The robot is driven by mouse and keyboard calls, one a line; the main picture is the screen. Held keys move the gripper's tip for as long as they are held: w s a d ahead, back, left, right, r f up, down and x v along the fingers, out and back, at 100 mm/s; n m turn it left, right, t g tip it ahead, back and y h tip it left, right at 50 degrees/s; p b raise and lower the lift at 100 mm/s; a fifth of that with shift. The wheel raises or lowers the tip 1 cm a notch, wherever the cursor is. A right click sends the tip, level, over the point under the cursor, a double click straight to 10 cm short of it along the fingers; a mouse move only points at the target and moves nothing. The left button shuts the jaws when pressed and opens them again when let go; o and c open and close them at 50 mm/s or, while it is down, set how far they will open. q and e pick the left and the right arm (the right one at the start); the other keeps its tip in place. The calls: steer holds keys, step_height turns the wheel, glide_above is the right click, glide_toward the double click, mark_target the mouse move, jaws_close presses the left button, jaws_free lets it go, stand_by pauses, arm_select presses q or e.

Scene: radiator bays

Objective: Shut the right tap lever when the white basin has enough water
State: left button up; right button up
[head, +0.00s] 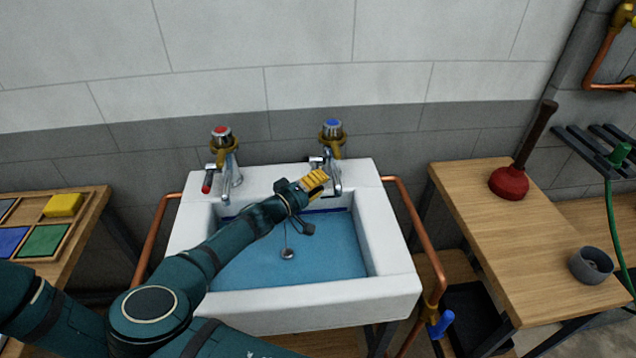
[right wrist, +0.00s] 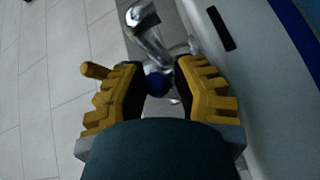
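The white basin (head: 316,315) holds blue-tinted water (head: 330,262). A dark blue line (head: 328,211) runs along its inner back wall, close to the water's far edge. The right tap (head: 333,150) has a blue cap; my right gripper partly hides its lever. My right gripper (head: 318,181) reaches over the basin to this tap. In the right wrist view, its yellow fingers are apart, with the lever's blue knob (right wrist: 157,83) between them and gaps on both sides. I cannot make out a water stream under the spout. My left gripper is not in view.
The left tap (head: 224,160) has a red cap and red-ended lever. A drain piece (head: 287,254) shows in the water. Copper pipes (head: 415,232) flank the basin. A wooden bench (head: 500,230) at right bears a plunger (head: 509,183) and grey cup (head: 591,266).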

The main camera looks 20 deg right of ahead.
steer(key=o, duration=0.3)
steer(key=shift+o, duration=0.2)
